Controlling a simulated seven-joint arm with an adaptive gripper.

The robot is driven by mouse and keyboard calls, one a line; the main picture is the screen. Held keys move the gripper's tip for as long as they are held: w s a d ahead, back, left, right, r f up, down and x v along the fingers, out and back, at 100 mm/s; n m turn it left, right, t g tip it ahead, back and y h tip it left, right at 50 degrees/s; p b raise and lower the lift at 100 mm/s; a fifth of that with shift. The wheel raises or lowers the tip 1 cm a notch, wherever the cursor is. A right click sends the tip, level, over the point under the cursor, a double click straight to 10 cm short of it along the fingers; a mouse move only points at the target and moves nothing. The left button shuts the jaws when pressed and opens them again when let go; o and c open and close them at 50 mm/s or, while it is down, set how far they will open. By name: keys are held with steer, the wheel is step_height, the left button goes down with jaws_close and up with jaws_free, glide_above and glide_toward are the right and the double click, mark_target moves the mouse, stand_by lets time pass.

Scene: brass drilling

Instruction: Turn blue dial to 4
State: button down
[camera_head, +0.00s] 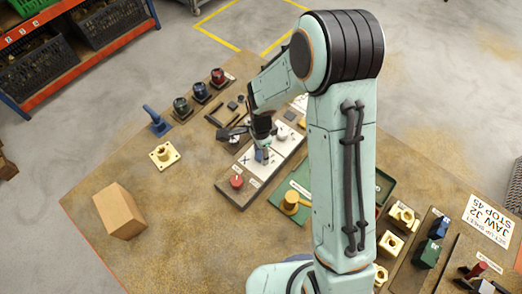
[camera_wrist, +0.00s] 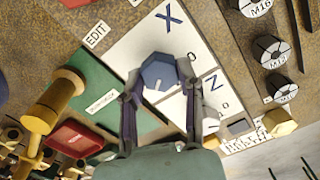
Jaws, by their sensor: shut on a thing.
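The blue dial (camera_wrist: 158,70) is a hexagonal knob on a white panel (camera_wrist: 122,47) marked X and Z. A short white line shows on its face, pointing toward the bottom of the wrist view. My gripper (camera_wrist: 161,84) has a finger on either side of the dial and is shut on it. In the head view my gripper (camera_head: 262,138) points down over the panel, and a bit of the blue dial (camera_head: 261,156) shows beneath it. Small digits around the dial are mostly hidden or too small to read, so I cannot tell its setting.
A red knob (camera_head: 237,181) sits on the same panel strip. A green tray with a brass piece (camera_head: 291,201) lies to the right. A cardboard box (camera_head: 119,211) stands at the left. Several dark holders line the back.

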steer(key=c, duration=0.7)
jaws_free()
step_height(320, 180, up, 12)
